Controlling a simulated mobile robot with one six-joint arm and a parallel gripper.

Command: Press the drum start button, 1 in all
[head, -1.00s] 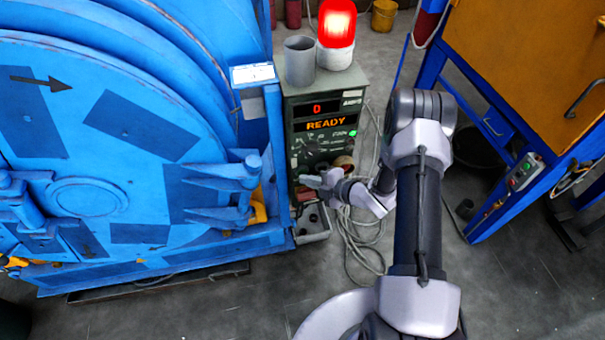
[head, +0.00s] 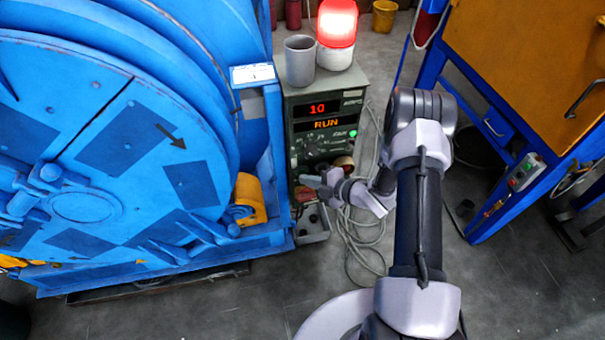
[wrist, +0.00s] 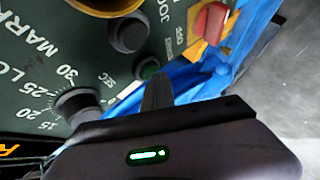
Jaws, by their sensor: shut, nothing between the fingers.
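The dark green control panel (head: 327,123) stands beside the blue drum (head: 110,165). Its display (head: 324,116) reads "10" above "RUN". My gripper (head: 303,180) is shut and empty at the lower part of the panel. In the head view the gripper hides the button.
A black button (wrist: 131,33), a black knob (wrist: 77,106) and a red switch (wrist: 209,22) surround the fingers. A grey cup (head: 299,62) and a red beacon (head: 337,23) stand on the panel's top. A cable (head: 362,220) lies on the floor.

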